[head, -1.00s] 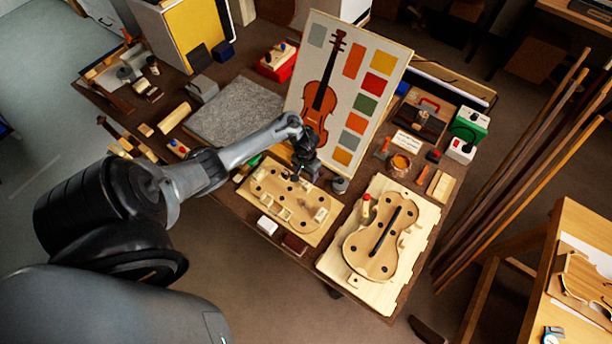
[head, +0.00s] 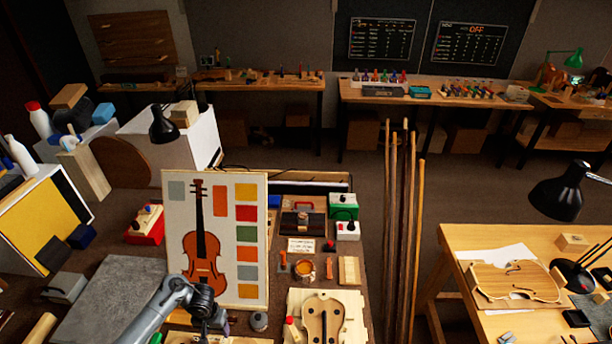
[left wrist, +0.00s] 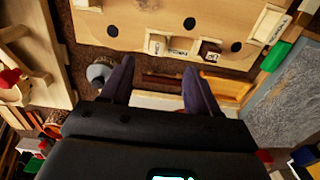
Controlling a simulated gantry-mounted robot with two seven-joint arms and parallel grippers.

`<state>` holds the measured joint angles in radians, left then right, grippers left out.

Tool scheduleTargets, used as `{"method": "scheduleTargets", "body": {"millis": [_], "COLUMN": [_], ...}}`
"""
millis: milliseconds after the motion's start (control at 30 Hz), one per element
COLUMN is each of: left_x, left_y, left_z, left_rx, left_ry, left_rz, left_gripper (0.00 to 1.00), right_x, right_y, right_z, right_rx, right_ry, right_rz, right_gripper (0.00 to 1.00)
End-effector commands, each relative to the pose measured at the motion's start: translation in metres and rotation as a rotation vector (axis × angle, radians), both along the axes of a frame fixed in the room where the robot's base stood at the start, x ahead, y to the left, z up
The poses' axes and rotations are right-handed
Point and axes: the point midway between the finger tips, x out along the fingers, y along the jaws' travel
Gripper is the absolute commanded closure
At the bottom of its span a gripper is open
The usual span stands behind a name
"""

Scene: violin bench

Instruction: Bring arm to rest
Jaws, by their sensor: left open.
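My left arm comes in from the bottom of the head view, and its gripper (head: 205,305) is in front of the lower part of the violin poster (head: 174,235). In the left wrist view the same gripper (left wrist: 157,72) has its two dark fingers spread apart, with nothing held between them. A pale wooden mould board (left wrist: 130,12) with dark holes and small blocks shows beyond the fingertips. A dark red-brown block (left wrist: 209,51) sits at its edge. My right gripper is in neither view.
A violin-shaped wooden plate (head: 315,315) lies right of the gripper. A grey mat (head: 105,300) lies to the left, and a small grey round pot (head: 259,321) stands close by. Tall wooden strips (head: 403,230) stand right of the bench. A second table (head: 450,250) is farther right.

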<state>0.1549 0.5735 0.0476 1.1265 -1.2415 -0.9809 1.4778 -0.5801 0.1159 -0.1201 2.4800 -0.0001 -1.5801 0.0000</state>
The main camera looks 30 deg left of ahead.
Motion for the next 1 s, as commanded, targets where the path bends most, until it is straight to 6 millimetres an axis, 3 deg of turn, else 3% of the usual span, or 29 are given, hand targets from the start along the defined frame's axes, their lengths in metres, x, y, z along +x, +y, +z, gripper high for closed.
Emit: {"method": "scheduleTargets", "body": {"millis": [167, 267, 400, 533, 667, 800, 1000], "left_x": [-0.047, -0.083, -0.125, -0.139, -0.140, -0.130, -0.110], "left_y": [-0.019, -0.047, -0.115, -0.177, -0.229, -0.263, -0.267], "left_z": [-0.020, -0.031, -0.030, -0.005, 0.048, 0.129, 0.249], "left_rx": [-0.029, -0.060, -0.098, -0.097, -0.081, -0.050, 0.007], "left_ry": [0.080, 0.126, 0.115, 0.030, -0.084, -0.210, -0.353], "left_rz": [-0.007, -0.031, -0.058, -0.103, -0.168, -0.228, -0.329], "left_gripper": [0.39, 0.39, 0.39, 0.39, 0.39, 0.39, 0.39], "right_x": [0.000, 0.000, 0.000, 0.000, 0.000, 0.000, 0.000], "right_y": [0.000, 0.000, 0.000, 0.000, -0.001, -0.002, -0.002], "right_z": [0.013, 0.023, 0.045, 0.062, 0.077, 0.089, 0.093], "right_rx": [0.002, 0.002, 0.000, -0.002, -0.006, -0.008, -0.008], "right_ry": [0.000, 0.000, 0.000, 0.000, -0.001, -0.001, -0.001], "right_rz": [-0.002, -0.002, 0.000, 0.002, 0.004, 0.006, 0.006], "right_gripper": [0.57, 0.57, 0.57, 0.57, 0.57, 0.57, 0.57]}}
